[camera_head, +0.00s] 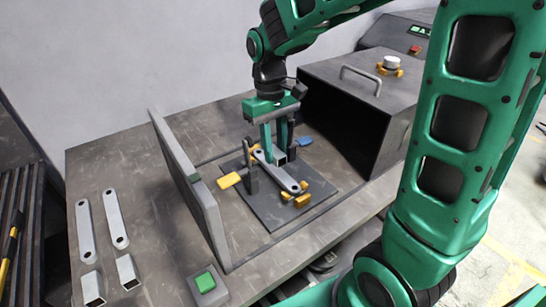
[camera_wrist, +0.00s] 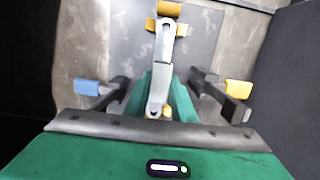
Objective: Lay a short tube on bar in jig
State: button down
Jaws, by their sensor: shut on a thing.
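A flat grey bar (camera_head: 289,182) with a hole at each end lies in the jig (camera_head: 265,212). In the wrist view the tube (camera_wrist: 162,75) sits between the fingers over the bar (camera_wrist: 166,45). Orange stops (camera_head: 302,198) bracket the bar's near end. The fingers hide part of the bar.
Toggle clamps with a yellow handle (camera_head: 229,180) and a blue handle (camera_head: 304,141) flank the bar. An upright panel (camera_head: 190,185) stands left, a dark open-fronted hood (camera_head: 345,115) right. Two spare bars (camera_head: 86,228) and two spare tubes (camera_head: 127,271) lie at left. A green button (camera_head: 205,282) is in front.

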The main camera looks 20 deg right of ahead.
aim_at(275, 150)
jog(key=shift+f, duration=1.4)
jog(key=c, duration=1.5)
grip_release()
jog(key=shift+f, duration=0.1)
jog(key=r, duration=0.4)
jog(key=w+r, duration=0.1)
jog(key=r, duration=0.7)
jog(key=shift+w+r, duration=0.1)
jog(key=shift+w, duration=0.05)
